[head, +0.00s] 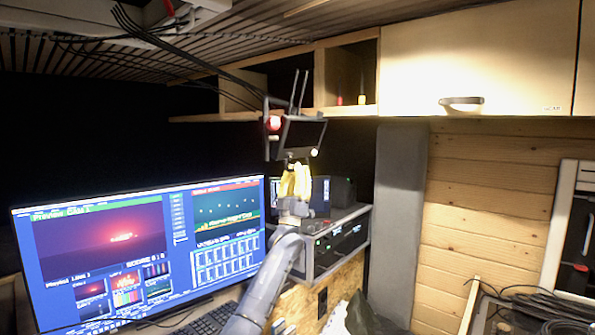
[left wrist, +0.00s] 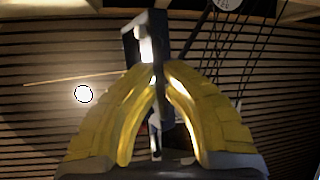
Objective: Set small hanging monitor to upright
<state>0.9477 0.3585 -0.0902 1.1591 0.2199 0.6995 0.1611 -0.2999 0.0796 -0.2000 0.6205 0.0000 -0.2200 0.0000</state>
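The small hanging monitor (head: 303,134) is a dark-screened unit at the middle of the head view, below the wooden shelf. It looks slightly tilted, but its exact angle is hard to tell. My left gripper (head: 291,165), with yellow fingers, reaches up from below to its lower edge. In the left wrist view the fingers (left wrist: 156,76) come close together, with part of the dark monitor (left wrist: 150,45) between and beyond them. They appear shut on it, though the contact is partly hidden. My right gripper is in neither view.
A large lit screen (head: 140,250) stands at lower left, with a keyboard (head: 205,322) before it. An equipment rack (head: 340,240) is close behind my left arm. Wooden shelves (head: 345,78) and a cabinet (head: 480,60) are above. Black cables (head: 150,35) hang from the ceiling.

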